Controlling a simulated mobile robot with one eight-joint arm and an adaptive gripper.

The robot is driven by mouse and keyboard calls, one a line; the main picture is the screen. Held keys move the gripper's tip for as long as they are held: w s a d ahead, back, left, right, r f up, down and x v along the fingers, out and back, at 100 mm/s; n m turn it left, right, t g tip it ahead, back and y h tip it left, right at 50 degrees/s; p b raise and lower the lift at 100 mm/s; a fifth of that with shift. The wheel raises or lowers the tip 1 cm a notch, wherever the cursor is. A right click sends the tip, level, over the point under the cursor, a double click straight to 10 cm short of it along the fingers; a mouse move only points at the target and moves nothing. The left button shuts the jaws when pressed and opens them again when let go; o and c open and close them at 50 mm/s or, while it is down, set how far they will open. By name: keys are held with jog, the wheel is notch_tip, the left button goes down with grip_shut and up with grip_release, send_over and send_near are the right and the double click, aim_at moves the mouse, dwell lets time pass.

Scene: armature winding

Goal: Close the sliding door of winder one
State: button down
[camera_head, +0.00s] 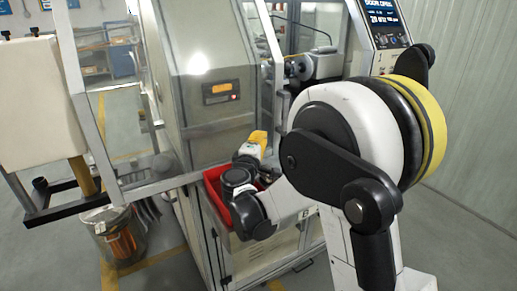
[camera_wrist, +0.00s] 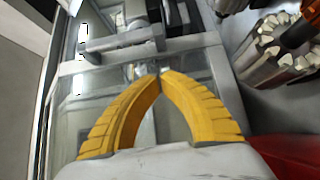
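Winder one appears to be the grey machine (camera_head: 205,70) in the middle of the head view. Its tilted screen (camera_head: 383,12) at the top right reads "DOOR OPEN". A clear panel in a metal frame (camera_head: 75,80), which looks like the sliding door, stands at the left of the machine. My gripper (camera_head: 257,140) is low in front of the machine, right of its grey housing. In the wrist view my yellow fingers (camera_wrist: 160,72) meet at the tips. A grey bar with an upright bracket (camera_wrist: 157,35) lies just beyond them; I cannot tell whether they touch it.
A red bin (camera_head: 212,183) stands beside my wrist, and its red edge (camera_wrist: 292,155) shows in the wrist view. An armature-like part (camera_wrist: 275,60) lies at the right there. A clear bucket with copper (camera_head: 122,240) stands on the floor at left, near a cream box (camera_head: 38,105).

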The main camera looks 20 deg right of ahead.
aim_at(276, 127)
jog(key=w+d, duration=0.1)
jog(key=w+d+b, duration=0.1)
jog(key=d, duration=0.1)
jog(key=w+d, duration=0.1)
jog(key=d, duration=0.1)
jog(key=shift+b, duration=0.3)
jog(key=shift+s, duration=0.1)
jog(key=shift+d, duration=0.15)
